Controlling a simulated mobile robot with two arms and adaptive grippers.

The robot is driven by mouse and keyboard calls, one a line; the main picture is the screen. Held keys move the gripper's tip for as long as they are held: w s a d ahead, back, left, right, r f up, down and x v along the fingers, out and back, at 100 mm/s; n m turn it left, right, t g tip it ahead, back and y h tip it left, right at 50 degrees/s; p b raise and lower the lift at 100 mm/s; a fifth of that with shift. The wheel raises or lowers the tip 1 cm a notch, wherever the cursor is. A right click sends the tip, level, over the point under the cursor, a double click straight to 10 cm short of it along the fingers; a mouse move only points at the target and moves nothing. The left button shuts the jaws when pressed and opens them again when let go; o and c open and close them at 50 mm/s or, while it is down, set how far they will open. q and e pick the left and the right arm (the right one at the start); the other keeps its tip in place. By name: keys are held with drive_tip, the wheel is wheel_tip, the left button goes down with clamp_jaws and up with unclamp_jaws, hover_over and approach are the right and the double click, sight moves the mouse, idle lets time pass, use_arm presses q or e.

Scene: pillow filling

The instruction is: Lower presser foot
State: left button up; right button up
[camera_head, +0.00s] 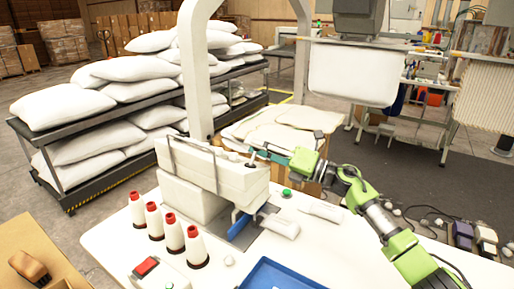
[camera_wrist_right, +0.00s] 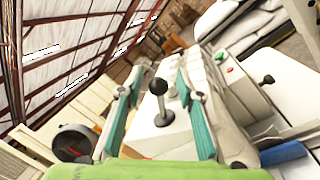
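The white sewing machine (camera_head: 210,170) stands on the white table in the head view. In the right wrist view, a lever with a round black knob (camera_wrist_right: 159,87) and a metal stem rises from its white top. My right gripper (camera_head: 258,153) reaches the machine's upper right end from the right. Its teal fingers (camera_wrist_right: 159,70) are open, one on each side of the knob, with a visible gap around the stem. The presser foot itself cannot be made out. A blue part (camera_head: 240,226) shows low at the machine's front. My left gripper is not in view.
Several white thread cones with red tops (camera_head: 174,233) stand left of the machine. A blue tray (camera_head: 280,274) lies at the table's front. A second black knob (camera_wrist_right: 267,80) shows in the wrist view. A rack (camera_head: 75,190) of white pillows stands behind.

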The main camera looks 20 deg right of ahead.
drive_tip(key=v, duration=1.2)
idle(0.3)
